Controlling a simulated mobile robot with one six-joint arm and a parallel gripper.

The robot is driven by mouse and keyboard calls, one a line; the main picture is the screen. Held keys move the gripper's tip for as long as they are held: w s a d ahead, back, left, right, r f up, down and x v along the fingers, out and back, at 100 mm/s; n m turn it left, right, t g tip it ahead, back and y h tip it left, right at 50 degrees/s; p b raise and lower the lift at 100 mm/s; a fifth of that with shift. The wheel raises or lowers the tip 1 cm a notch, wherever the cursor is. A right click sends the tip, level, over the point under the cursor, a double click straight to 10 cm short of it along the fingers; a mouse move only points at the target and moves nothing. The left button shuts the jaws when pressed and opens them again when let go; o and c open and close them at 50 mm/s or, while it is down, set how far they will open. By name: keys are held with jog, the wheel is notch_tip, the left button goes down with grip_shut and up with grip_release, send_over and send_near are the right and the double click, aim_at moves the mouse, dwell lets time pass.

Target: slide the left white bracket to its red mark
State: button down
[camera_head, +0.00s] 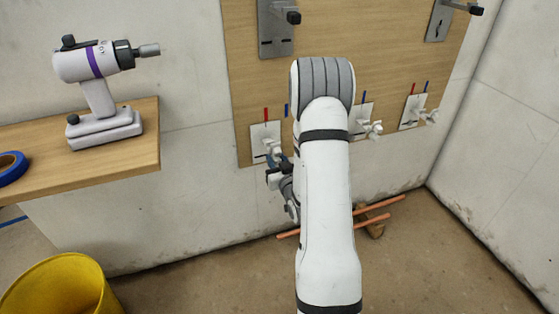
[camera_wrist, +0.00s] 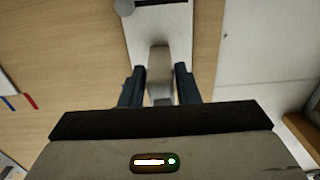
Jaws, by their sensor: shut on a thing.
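The left white bracket (camera_head: 259,132) is a pale plate with a protruding stub, low on the left side of the wooden board. Its red mark (camera_head: 266,114) is a short upright stripe at the plate's upper edge. A blue mark (camera_head: 286,110) stands to the right of it. My gripper (camera_head: 275,163) is at the bracket's lower part, partly hidden by my arm. In the wrist view, the dark fingers of my gripper (camera_wrist: 158,82) are shut on the stub of the white bracket (camera_wrist: 174,30). The red mark of this bracket cannot be made out in the wrist view.
Two other white brackets (camera_head: 367,114) (camera_head: 411,108) with marks sit to the right on the board (camera_head: 395,62). Grey brackets (camera_head: 272,32) (camera_head: 438,22) hang above. A shelf (camera_head: 145,140) with a drill (camera_head: 100,90) stands left. Copper pipes (camera_head: 380,204) lie below.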

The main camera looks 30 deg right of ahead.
jog(key=c, duration=1.4)
grip_release()
jog(key=shift+w+d, duration=0.1)
jog(key=shift+d, duration=0.05)
jog(key=shift+o, duration=0.8)
jog(key=shift+d, duration=0.1)
jog(key=shift+s, duration=0.2)
jog(key=s+a+p, duration=0.1)
jog(key=s, duration=0.6)
jog(key=shift+s, duration=0.3)
